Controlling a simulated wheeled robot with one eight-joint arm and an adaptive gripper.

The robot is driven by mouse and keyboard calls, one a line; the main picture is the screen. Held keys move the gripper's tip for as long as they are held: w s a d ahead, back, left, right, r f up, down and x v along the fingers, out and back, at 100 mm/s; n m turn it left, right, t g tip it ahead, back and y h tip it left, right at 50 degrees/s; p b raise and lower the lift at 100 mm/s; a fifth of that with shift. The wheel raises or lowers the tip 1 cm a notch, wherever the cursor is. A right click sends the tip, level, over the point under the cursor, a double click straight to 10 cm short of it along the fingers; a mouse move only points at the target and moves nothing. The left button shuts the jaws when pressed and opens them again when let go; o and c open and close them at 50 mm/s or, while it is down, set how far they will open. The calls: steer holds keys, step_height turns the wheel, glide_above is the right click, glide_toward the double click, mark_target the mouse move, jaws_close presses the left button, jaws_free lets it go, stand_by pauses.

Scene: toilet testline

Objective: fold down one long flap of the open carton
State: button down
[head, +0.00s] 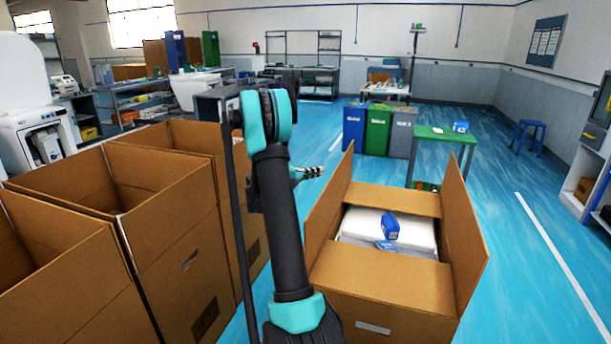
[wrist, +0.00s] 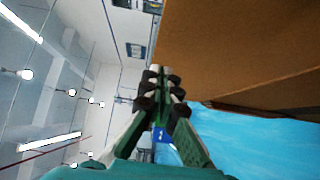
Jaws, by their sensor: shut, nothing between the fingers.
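The open carton (head: 385,300) stands on the floor right of my arm. Its two short flaps are folded inward, at the far end (head: 394,198) and near end (head: 385,272). Its left long flap (head: 329,200) and right long flap (head: 464,235) stand up, leaning outward. A white item (head: 365,222) with small blue boxes (head: 390,227) shows inside. My gripper (head: 318,171) is shut and empty, just left of the left long flap, near its upper part. In the wrist view my gripper (wrist: 160,75) points past a brown cardboard surface (wrist: 240,50); contact cannot be told.
Several tall empty cartons (head: 165,215) stand at the left, close to my arm. Blue, green and grey bins (head: 378,130) and a green table (head: 444,136) stand beyond the carton.

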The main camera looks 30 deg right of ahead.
steer(key=shift+s+d, duration=0.55)
steer(key=shift+s, duration=0.2)
steer(key=shift+s+d, duration=0.5)
steer(key=shift+s, duration=0.2)
steer(key=shift+s+d, duration=0.1)
steer(key=shift+d, duration=0.05)
